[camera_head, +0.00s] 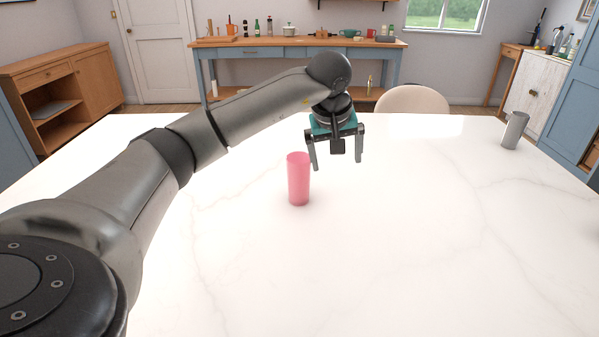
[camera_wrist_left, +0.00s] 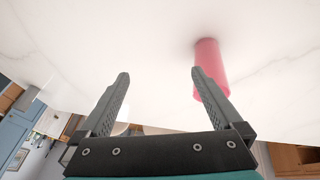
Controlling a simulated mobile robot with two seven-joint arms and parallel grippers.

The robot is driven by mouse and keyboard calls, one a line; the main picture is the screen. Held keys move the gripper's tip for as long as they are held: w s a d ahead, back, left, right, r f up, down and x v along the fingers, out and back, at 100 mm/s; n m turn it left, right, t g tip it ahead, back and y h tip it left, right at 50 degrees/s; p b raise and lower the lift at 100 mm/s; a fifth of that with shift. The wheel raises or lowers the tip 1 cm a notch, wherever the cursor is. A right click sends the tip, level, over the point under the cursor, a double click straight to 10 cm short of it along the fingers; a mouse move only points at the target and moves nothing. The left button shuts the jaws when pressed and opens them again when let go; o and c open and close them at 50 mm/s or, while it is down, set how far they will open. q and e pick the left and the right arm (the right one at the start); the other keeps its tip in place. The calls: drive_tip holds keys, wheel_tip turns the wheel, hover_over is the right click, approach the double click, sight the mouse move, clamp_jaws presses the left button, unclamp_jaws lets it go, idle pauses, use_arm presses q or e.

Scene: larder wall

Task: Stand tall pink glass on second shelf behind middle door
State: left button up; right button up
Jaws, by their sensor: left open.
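The tall pink glass (camera_head: 298,180) stands upright on the white marble-look table, near the middle of the head view. My left gripper (camera_head: 337,164) is open and empty above the table, a little to the right of the glass and seemingly beyond it. In the left wrist view the pink glass (camera_wrist_left: 209,62) shows at the upper right, partly behind the right finger of my left gripper (camera_wrist_left: 158,75). It is not between the fingers. My right gripper is not in view. No shelf behind a middle door can be made out.
A grey metal cup (camera_head: 515,130) stands at the table's right side. A pale chair (camera_head: 412,99) is at the far edge. A blue sideboard (camera_head: 290,50) with several items stands against the back wall. The white table (camera_head: 420,230) is otherwise largely clear.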

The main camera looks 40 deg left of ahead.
use_arm(q)
drive_tip(key=w+d+m+t+h, duration=0.15)
drive_tip(key=d+h, duration=0.25)
drive_tip(key=d, duration=0.6)
drive_tip(key=w+d+n+t+h, duration=0.1)
drive_tip(key=w+d+t+h, duration=0.3)
drive_tip(key=d, duration=0.7)
drive_tip(key=d+r+n+t+h+p, duration=0.1)
drive_tip(key=d+r+n+t+h, duration=0.45)
drive_tip(key=r, duration=0.35)
drive_tip(key=a+r+n+t+y, duration=0.2)
drive_tip(key=a+n+t+y, duration=0.3)
drive_tip(key=n, duration=0.4)
drive_tip(key=n+g+y, duration=0.9)
drive_tip(key=n+y, duration=1.2)
drive_tip(key=n, duration=0.2)
approach(297, 159)
drive_tip(key=x, duration=0.5)
drive_tip(key=shift+w+r, duration=0.1)
drive_tip(key=b+x, duration=0.1)
drive_tip(key=x, duration=0.3)
drive_tip(key=shift+f+b, duration=0.25)
drive_tip(key=shift+b, duration=0.1)
drive_tip(key=shift+w+a, duration=0.3)
drive_tip(key=shift+a, duration=0.25)
drive_tip(key=shift+r, duration=0.1)
